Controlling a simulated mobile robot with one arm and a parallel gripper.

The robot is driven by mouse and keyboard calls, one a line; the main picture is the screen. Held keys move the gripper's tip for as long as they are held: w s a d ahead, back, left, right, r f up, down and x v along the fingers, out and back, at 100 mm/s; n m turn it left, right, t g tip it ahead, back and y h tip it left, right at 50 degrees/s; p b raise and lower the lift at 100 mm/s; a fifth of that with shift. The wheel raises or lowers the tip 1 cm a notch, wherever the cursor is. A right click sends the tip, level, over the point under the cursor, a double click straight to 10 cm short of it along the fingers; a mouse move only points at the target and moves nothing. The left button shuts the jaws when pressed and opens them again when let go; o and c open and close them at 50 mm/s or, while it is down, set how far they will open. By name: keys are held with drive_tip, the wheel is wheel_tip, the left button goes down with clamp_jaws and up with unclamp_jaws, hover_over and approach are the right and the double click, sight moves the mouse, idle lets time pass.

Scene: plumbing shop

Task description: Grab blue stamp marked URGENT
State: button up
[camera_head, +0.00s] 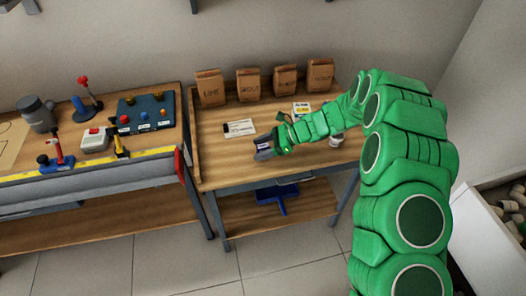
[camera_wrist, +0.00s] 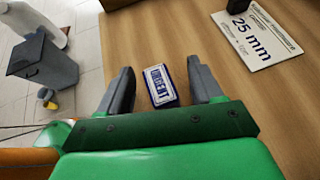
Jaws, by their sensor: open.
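The blue stamp marked URGENT (camera_wrist: 160,86) lies on the wooden table top, near its edge, in the wrist view. Its white label faces up. My gripper (camera_wrist: 161,76) is open, with one grey finger on each side of the stamp. Gaps of bare wood show between the stamp and both fingers. In the head view my gripper (camera_head: 263,148) is low over the front left part of the right-hand table, and I cannot make out the stamp clearly there.
A white 25 mm card (camera_wrist: 257,38) lies to the right; it also shows in the head view (camera_head: 239,128). Several brown paper bags (camera_head: 248,85) stand along the table's back. A left-hand bench (camera_head: 150,135) holds tools and a blue board. A grey bin (camera_wrist: 42,62) stands beyond the table edge.

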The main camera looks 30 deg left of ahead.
drive_tip(key=shift+s+a+f, duration=0.3)
drive_tip(key=shift+s+a, duration=0.05)
drive_tip(key=shift+a, duration=0.15)
drive_tip(key=c, duration=1.2)
drive_tip(key=shift+r, duration=0.15)
